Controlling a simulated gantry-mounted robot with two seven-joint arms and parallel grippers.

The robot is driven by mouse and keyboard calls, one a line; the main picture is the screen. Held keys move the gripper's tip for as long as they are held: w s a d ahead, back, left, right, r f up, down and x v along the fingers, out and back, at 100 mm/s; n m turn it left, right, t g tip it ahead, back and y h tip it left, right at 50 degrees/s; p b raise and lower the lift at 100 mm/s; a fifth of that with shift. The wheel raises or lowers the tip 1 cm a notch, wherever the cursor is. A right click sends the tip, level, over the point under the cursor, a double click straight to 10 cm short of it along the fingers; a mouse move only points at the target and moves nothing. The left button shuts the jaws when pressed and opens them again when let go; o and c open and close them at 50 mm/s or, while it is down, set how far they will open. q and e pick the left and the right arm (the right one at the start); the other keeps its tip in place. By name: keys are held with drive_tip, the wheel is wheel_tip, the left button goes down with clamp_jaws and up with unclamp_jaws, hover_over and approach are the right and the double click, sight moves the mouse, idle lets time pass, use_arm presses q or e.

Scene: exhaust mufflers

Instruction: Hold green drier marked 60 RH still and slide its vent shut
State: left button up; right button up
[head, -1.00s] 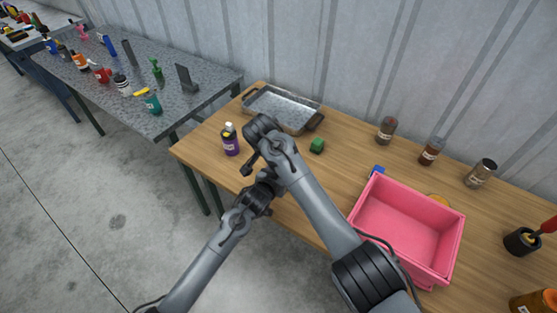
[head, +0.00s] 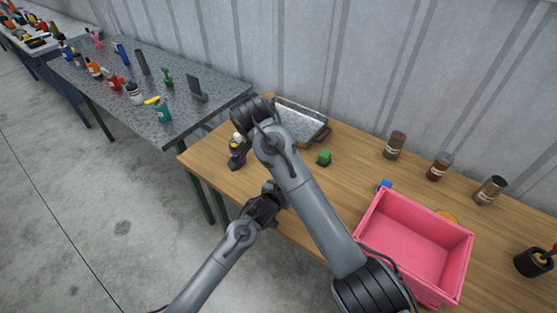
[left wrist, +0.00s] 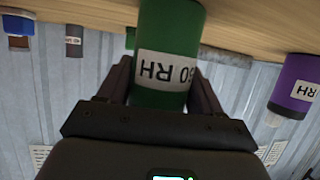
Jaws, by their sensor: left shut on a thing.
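The green drier (left wrist: 170,50), with a white label reading 60 RH upside down in the left wrist view, is between my left gripper's dark fingers (left wrist: 163,92). My left gripper is shut on it. In the head view my left gripper (head: 268,203) is near the table's front edge, and the drier is hidden behind my right arm. My right gripper (head: 238,158) overlaps a purple bottle with a white top (head: 237,139); whether they touch, and how far its fingers are apart, I cannot tell. The vent is not visible.
The purple bottle also shows in the left wrist view (left wrist: 295,85). A metal tray (head: 300,120) and a green block (head: 324,158) lie behind my right arm. A pink bin (head: 372,222) stands to the right. Several labelled jars (head: 395,147) line the back.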

idle(0.4)
use_arm(q)
drive_tip(key=o, duration=1.2)
drive_tip(key=shift+s, duration=0.1)
